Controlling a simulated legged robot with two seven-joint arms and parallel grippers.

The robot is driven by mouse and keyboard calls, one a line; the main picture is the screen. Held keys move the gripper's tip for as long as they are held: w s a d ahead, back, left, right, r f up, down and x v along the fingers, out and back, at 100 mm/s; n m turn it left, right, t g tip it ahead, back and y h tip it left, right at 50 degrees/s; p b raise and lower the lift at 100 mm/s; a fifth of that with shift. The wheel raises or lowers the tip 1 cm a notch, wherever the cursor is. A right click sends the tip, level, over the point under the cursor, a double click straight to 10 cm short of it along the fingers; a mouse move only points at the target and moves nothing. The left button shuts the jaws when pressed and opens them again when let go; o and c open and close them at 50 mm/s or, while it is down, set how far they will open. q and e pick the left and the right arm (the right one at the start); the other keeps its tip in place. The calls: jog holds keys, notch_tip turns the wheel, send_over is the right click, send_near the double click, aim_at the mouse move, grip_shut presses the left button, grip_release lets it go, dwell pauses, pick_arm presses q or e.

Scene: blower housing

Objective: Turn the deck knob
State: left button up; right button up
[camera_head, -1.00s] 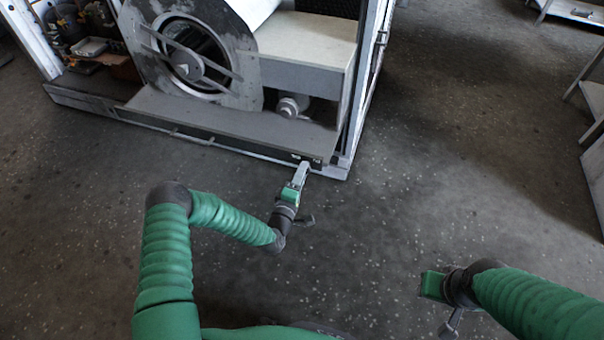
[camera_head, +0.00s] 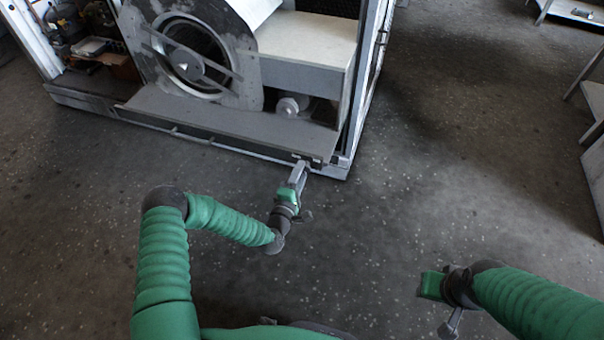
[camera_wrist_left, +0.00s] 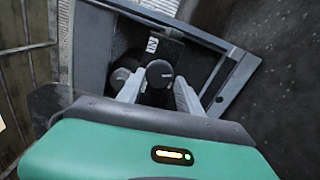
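My left gripper (camera_head: 301,166) reaches the right end of the housing's front ledge. In the left wrist view its two grey fingers (camera_wrist_left: 158,88) stand apart, one on each side of a dark round knob (camera_wrist_left: 159,72) with a small pale mark. The fingertips are very close to the knob's sides; I cannot tell whether they press on it. A second dark round knob (camera_wrist_left: 121,77) sits just left of it, partly behind the left finger. In the head view the knobs are hidden by the gripper. My right gripper (camera_head: 436,285) hangs at lower right, far from the housing; its fingers are unclear.
The blower housing (camera_head: 230,115) has a round fan opening (camera_head: 188,62) and a grey front ledge. A frame post (camera_head: 362,95) stands just right of the knobs' end. Shelved parts (camera_head: 95,50) are at upper left. Bare floor (camera_head: 450,170) lies to the right.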

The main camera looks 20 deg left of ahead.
pick_arm(q)
jog(key=o, duration=0.3)
jog(key=s+p, duration=0.5)
jog(key=s, duration=1.1)
jog(key=shift+s+a, duration=0.3)
jog(key=shift+s, duration=0.1)
